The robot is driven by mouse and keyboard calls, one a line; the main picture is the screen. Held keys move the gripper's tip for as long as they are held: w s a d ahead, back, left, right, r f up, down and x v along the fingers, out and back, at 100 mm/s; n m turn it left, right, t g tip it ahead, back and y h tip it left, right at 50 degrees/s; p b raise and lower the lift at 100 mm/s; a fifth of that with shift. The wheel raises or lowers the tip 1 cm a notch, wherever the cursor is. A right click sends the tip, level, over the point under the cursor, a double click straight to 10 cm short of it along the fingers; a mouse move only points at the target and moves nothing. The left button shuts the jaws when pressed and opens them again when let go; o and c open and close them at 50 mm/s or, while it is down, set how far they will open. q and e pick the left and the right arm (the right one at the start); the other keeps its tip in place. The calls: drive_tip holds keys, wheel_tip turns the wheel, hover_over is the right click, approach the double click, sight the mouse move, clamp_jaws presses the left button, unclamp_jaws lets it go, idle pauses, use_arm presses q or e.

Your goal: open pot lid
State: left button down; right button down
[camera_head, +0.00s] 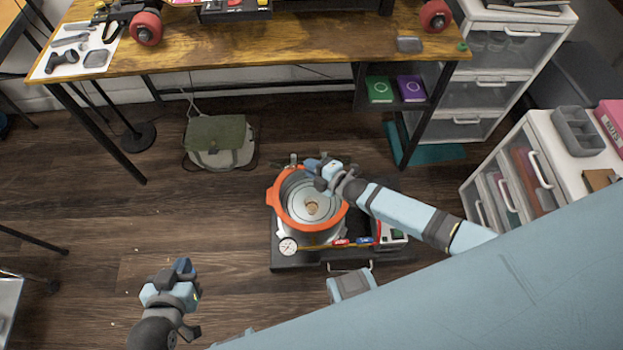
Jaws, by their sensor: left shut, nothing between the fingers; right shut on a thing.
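The pot (312,237) is a silvery round vessel standing on a dark base on the floor. An orange ring-shaped lid (277,205) with a tab at its left surrounds its top; a pale round inner area with a small brown piece (312,207) shows within it. I cannot tell whether the lid is raised. My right gripper (312,165) reaches in from the right and is shut on the lid at its far edge; the fingers partly hide the contact. My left gripper (184,267) is shut and empty, lower left of the pot and apart from it.
The base (290,259) carries a round gauge (288,246) and red and blue parts at its front. A green-grey bag (216,141) lies behind left. A wooden workbench (290,48) stands at the back, white drawers (536,165) at the right. Floor left of the pot is clear.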

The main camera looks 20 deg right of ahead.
use_arm(q)
drive_tip(key=shift+w+d+f+b, duration=0.15)
drive_tip(key=shift+w+f+b, duration=0.1)
drive_tip(key=shift+b, duration=0.6)
use_arm(e)
drive_tip(key=w+d+r, duration=0.2)
drive_tip(key=w+r, duration=0.1)
drive_tip(key=w, duration=0.5)
drive_tip(key=w+d+r+g, duration=0.1)
drive_tip(key=w+d+r, duration=0.1)
drive_tip(key=w, duration=0.7)
drive_tip(key=shift+d+r+m, duration=0.35)
drive_tip(key=shift+r+m, duration=0.05)
drive_tip(key=shift+r, duration=0.3)
drive_tip(key=shift+w, duration=0.1)
drive_tip(key=c, duration=1.2)
unclamp_jaws()
drive_tip(key=shift+o, duration=0.2)
use_arm(q)
drive_tip(key=r+p, duration=0.1)
drive_tip(key=p, duration=0.1)
drive_tip(key=shift+p, duration=0.35)
use_arm(e)
drive_tip(key=v, duration=1.3)
drive_tip(key=shift+s+r, duration=0.25)
drive_tip(key=shift+r, duration=0.05)
drive_tip(key=shift+d, duration=0.1)
